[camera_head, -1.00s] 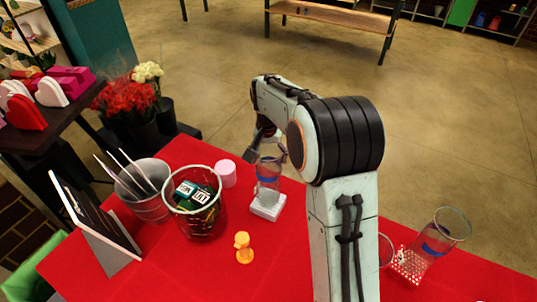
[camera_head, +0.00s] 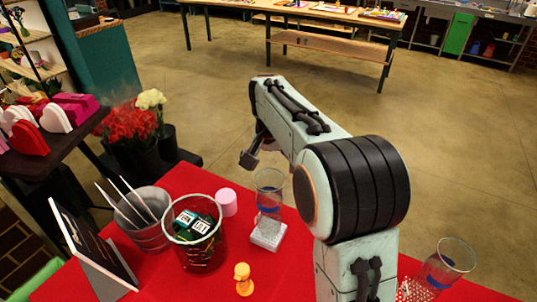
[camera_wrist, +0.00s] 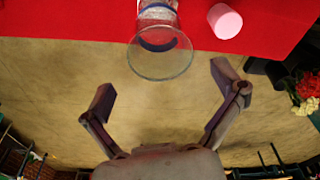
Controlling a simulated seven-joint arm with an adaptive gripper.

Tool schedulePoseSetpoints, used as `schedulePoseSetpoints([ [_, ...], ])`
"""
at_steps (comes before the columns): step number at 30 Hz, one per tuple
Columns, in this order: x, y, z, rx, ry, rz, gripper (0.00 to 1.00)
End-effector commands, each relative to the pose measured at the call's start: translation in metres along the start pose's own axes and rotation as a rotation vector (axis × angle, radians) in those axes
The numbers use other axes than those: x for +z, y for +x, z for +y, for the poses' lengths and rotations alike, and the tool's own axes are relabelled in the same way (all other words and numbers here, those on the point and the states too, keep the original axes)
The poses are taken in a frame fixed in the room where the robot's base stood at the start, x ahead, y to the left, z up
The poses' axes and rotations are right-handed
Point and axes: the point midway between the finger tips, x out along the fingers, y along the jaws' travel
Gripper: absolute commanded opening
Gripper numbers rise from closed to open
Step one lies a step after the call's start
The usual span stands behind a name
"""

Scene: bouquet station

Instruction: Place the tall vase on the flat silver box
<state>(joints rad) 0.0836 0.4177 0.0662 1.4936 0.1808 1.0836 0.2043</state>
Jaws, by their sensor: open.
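A clear glass vase (camera_head: 269,183) with a blue band stands upright on a flat, pale, perforated box (camera_head: 268,235) on the red table. The wrist view shows the vase's round rim (camera_wrist: 160,66) at the top, ahead of my fingers. My gripper (camera_head: 249,158) is behind the vase, towards the table's back edge. In the wrist view my gripper (camera_wrist: 162,90) has its two fingers spread wide, with nothing between them but floor in the background. A second banded glass vase (camera_head: 447,257) stands at the right, by another perforated piece (camera_head: 405,290), partly hidden by my arm.
A pink cylinder (camera_head: 226,202) stands left of the vase. An orange object (camera_head: 243,280) stands in front. Red table is clear around it.

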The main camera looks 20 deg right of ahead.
Motion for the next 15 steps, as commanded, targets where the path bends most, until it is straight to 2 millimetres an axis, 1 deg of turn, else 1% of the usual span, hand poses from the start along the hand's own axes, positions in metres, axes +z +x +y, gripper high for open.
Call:
schedulePoseSetpoints([
  [1,-0.001,-0.011,-0.001,-0.002,-0.001,0.004,0.94],
  [3,0.000,-0.025,-0.001,-0.002,0.000,0.003,0.94],
  [6,-0.001,-0.038,0.000,0.000,0.000,0.002,0.94],
  [9,0.000,-0.046,0.000,0.000,0.000,0.000,0.94],
  [13,0.001,-0.049,0.000,0.000,-0.002,-0.001,0.94],
  [15,0.009,-0.052,0.002,0.000,-0.017,-0.005,0.94],
])
